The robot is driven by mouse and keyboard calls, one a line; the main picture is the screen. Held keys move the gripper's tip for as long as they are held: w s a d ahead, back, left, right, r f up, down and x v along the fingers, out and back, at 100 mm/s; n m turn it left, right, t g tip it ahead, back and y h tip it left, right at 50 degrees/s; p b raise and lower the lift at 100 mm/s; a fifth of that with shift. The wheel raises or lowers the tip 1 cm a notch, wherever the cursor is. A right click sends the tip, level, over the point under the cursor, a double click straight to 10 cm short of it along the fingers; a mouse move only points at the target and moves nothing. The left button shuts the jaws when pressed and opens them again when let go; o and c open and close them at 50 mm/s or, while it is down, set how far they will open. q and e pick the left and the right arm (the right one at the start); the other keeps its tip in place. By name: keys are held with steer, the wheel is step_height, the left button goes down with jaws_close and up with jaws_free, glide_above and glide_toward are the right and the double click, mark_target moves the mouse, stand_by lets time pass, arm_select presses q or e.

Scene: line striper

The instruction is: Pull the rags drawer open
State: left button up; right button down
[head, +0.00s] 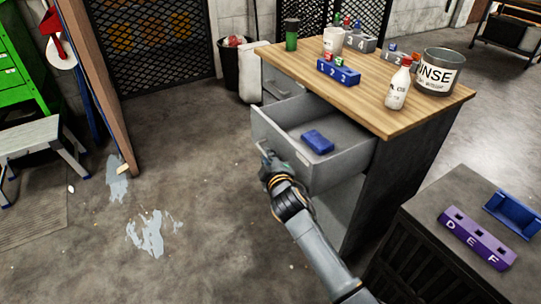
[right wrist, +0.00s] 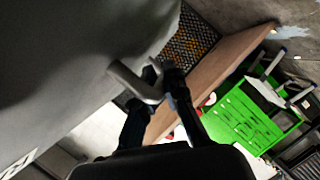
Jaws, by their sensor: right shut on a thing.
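A grey drawer (head: 272,135) stands pulled out from the wooden-topped cabinet (head: 375,190). A folded blue cloth-like thing (head: 317,141) lies inside it. My right gripper (head: 268,163) is at the drawer's front panel, shut on its handle. In the right wrist view, the grey handle (right wrist: 130,82) runs between the dark fingers of my right gripper (right wrist: 155,85). The fingers hide part of the handle. The label on the drawer front is too small to read in the head view. My left gripper is not in view.
On the cabinet top are a blue numbered block (head: 338,72), a white bottle (head: 398,88), a RINSE bucket (head: 438,72) and a green cup (head: 291,35). A dark crate bearing a purple D E F block (head: 477,238) stands at the right.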

steer(key=shift+s+f, duration=0.1)
stand_by(0.3)
steer(key=c, duration=1.7)
jaws_free()
steer(key=v, duration=1.2)
steer(key=shift+a, duration=0.1)
